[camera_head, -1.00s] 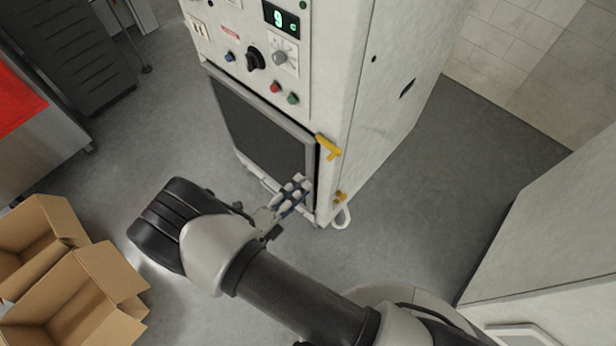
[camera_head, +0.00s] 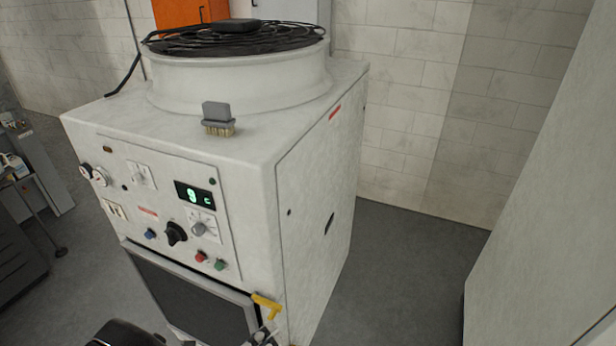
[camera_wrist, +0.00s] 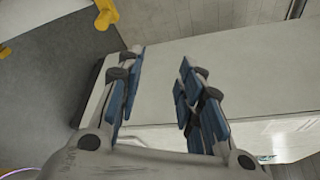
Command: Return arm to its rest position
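My gripper (camera_wrist: 160,62) is open and empty in the wrist view, its two blue-padded fingers apart with the pale washer surface behind them. In the head view only a bit of my gripper (camera_head: 262,338) shows at the bottom edge, close to the yellow door handle (camera_head: 267,305). Part of my dark arm (camera_head: 125,334) shows at the bottom left; the rest of my arm is out of view. The washer (camera_head: 318,195) is a white cabinet with a dark door panel (camera_head: 190,300), which looks shut.
On the washer top are a round fan housing (camera_head: 240,85) and a grey brush (camera_head: 218,120). The panel display (camera_head: 194,195) is lit green. A pale cabinet (camera_head: 560,190) stands at the right. Floor (camera_head: 405,265) is clear between them. A dark unit (camera_head: 18,245) stands left.

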